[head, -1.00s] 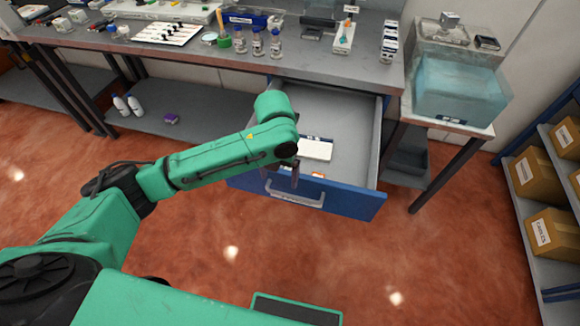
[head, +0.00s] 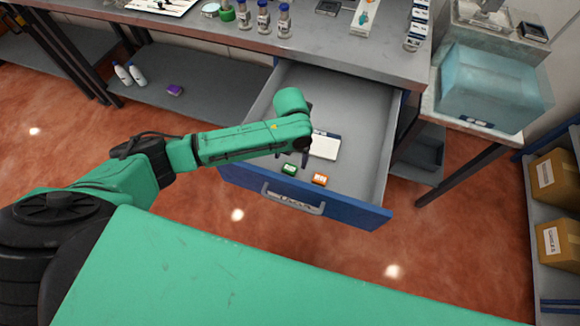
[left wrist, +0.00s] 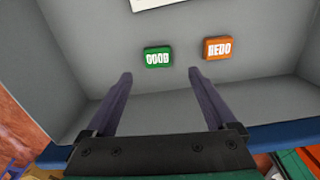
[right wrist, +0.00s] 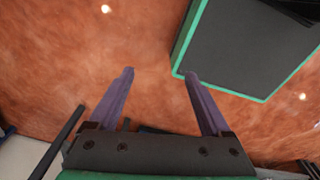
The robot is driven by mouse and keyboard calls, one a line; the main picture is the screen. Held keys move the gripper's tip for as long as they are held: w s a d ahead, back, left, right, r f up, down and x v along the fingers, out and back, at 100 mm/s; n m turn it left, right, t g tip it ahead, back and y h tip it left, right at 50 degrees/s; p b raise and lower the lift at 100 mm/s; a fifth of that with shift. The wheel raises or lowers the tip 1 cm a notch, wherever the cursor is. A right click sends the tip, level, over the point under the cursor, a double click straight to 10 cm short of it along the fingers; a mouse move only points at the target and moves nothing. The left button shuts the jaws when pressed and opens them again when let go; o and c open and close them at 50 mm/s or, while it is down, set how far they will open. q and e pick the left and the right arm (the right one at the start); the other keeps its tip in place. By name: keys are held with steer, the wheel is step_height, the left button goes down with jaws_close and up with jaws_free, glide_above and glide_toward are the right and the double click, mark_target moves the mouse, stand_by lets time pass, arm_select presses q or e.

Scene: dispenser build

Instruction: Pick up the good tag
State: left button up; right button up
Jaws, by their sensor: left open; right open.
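The good tag (head: 289,169) is a small green block lying in the open drawer near its front. It also shows in the left wrist view (left wrist: 158,57), with "GOOD" in white letters. An orange tag (head: 320,179) reading "REDO" lies to its right, and it shows in the left wrist view (left wrist: 219,48). My left gripper (left wrist: 160,75) is open and empty above the drawer, with the green tag ahead of and between its fingertips, apart from them. My right gripper (right wrist: 160,75) is open and empty over the floor.
The drawer's blue front (head: 340,205) with its handle (head: 293,199) stands pulled out below the bench (head: 340,50). A white card (head: 325,146) lies deeper in the drawer. Several bottles stand on the bench edge. A blue translucent bin (head: 493,88) is at right.

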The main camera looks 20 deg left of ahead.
mark_target(290, 168)
arm_select(q)
steer(key=f, duration=0.3)
steer(key=f+p, duration=0.1)
steer(key=f, duration=0.1)
steer(key=shift+w+a+f, duration=0.15)
steer(key=shift+w+f, duration=0.05)
steer(key=shift+f, duration=0.45)
arm_select(e)
steer(key=shift+w+a+r, duration=0.15)
steer(key=shift+w+r, duration=0.35)
steer(key=shift+w, duration=0.25)
arm_select(q)
jaws_close()
arm_select(e)
steer(key=shift+s, duration=0.15)
arm_select(q)
steer(key=shift+r, duration=0.1)
